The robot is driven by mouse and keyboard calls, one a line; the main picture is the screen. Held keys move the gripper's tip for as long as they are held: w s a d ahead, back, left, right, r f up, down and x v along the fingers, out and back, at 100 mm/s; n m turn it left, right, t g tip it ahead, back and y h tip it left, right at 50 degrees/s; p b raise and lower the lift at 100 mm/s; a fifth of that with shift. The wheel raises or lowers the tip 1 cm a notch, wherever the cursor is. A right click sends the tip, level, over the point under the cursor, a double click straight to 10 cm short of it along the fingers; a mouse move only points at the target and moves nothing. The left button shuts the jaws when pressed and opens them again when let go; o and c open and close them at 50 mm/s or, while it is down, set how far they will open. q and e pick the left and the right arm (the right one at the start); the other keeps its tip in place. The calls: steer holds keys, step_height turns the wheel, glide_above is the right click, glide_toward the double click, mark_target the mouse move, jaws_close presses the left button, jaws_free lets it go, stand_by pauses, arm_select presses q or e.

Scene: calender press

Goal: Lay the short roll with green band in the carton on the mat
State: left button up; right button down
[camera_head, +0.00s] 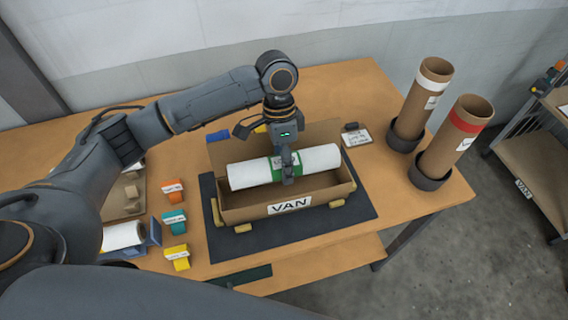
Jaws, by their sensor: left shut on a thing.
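The short white roll with a green band (315,159) is in my left gripper (287,172), which is shut on it around the green band. The roll lies lengthwise over the open cardboard carton (237,215), near the level of its rim. I cannot tell whether it touches the carton. The carton is labelled VAN and stands on the dark mat (355,211) with its back flap up. The green band is partly hidden by my gripper's fingers. My right gripper is not in view.
Two cardboard tubes stand in dark holders at the right, one with a white band (427,92) and one with a red band (462,130). Orange (173,191), teal (174,222) and yellow (177,257) labelled pieces lie left of the mat. Another white roll (122,236) is at the left.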

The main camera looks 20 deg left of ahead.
arm_select(q)
steer(key=shift+f+b, duration=1.9)
steer(key=shift+b, duration=0.15)
steer(key=shift+f, duration=0.8)
steer(key=o, duration=1.4)
